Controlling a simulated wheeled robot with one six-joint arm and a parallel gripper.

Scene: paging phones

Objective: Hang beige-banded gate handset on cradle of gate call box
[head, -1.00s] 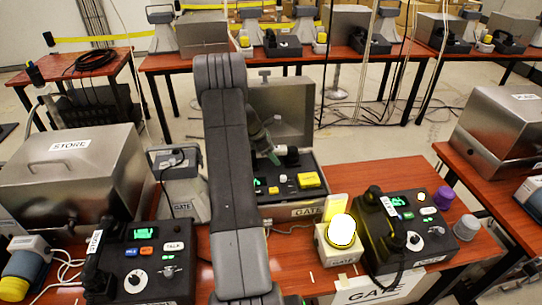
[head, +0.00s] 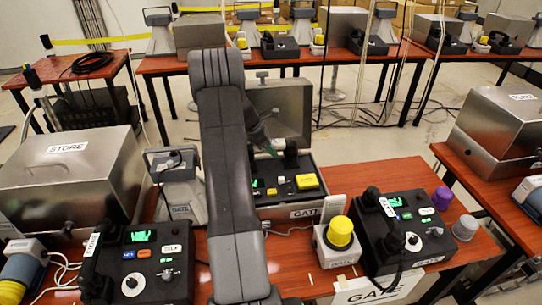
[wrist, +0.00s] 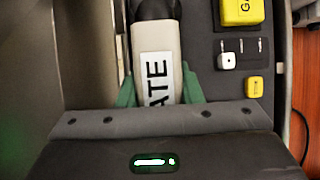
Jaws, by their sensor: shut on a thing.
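The gate call box (head: 307,211) is an open metal box on the table, with its lid up and a dark panel inside. My gripper (head: 270,146) is inside the box, above the left part of the panel. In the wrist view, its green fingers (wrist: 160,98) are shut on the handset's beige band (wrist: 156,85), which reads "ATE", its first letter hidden. The handset's black end (wrist: 153,9) points to the top of that view. In the head view, the handset (head: 291,148) shows only in part. The cradle is hidden, so I cannot tell whether the handset touches it.
The panel has a large yellow block (head: 307,182) and small buttons. A yellow beacon (head: 340,232) and a black desk phone (head: 412,235) with its own handset stand at front right. A horn speaker (head: 180,185) and the STORE box (head: 70,180) are at left.

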